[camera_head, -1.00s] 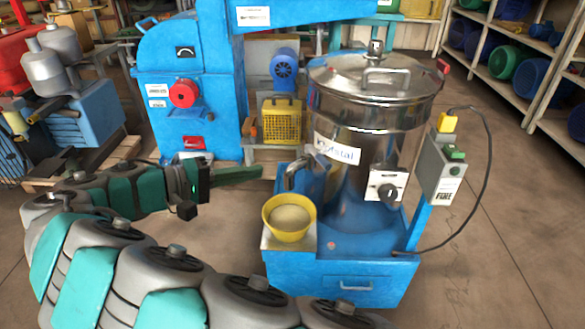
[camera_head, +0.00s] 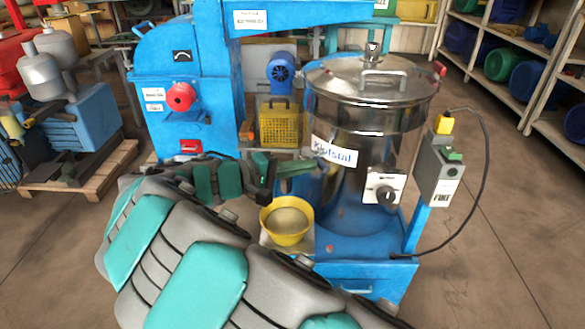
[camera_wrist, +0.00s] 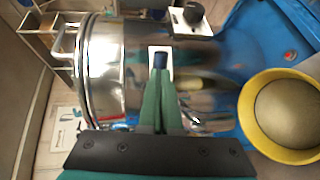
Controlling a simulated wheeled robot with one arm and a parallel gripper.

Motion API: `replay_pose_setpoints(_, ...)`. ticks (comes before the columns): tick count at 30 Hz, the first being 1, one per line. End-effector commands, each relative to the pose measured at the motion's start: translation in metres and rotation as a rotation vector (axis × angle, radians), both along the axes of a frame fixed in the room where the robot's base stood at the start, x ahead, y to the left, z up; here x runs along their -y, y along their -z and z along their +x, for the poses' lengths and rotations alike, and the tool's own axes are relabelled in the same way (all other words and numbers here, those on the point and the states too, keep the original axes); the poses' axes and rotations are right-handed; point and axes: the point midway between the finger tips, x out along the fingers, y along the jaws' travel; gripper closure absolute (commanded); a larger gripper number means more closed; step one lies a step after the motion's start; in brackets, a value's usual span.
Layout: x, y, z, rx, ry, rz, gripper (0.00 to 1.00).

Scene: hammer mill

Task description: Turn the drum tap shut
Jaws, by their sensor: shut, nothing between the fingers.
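The shiny metal drum (camera_head: 365,150) stands on a blue base, with a lid on top and a white handwritten label (camera_head: 335,152) on its side. My gripper (camera_head: 298,168) is shut and empty, with its green fingers pointing right at the drum's left side, just below the label. The fingers and wrist cover the place where the bent metal tap showed, so the tap's handle position cannot be told. In the wrist view the shut fingers (camera_wrist: 160,85) point at the drum wall (camera_wrist: 115,70). A small dark blue piece shows at their tip in front of the white label; contact is unclear.
A yellow bowl (camera_head: 287,221) of pale meal sits just below my gripper on the base. A dial plate (camera_head: 385,190) is on the drum front. A grey switch box (camera_head: 440,172) with a black cable stands at right. A blue mill (camera_head: 185,90) stands behind.

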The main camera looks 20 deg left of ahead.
Motion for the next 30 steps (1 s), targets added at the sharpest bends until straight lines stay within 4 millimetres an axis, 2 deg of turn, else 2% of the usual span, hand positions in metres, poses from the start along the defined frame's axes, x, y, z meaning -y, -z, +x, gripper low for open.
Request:
replay_pose_setpoints(14,0.002,0.001,0.001,0.001,-0.015,0.001,1.00)
replay_pose_setpoints(30,0.018,0.001,0.006,0.002,-0.240,0.001,1.00)
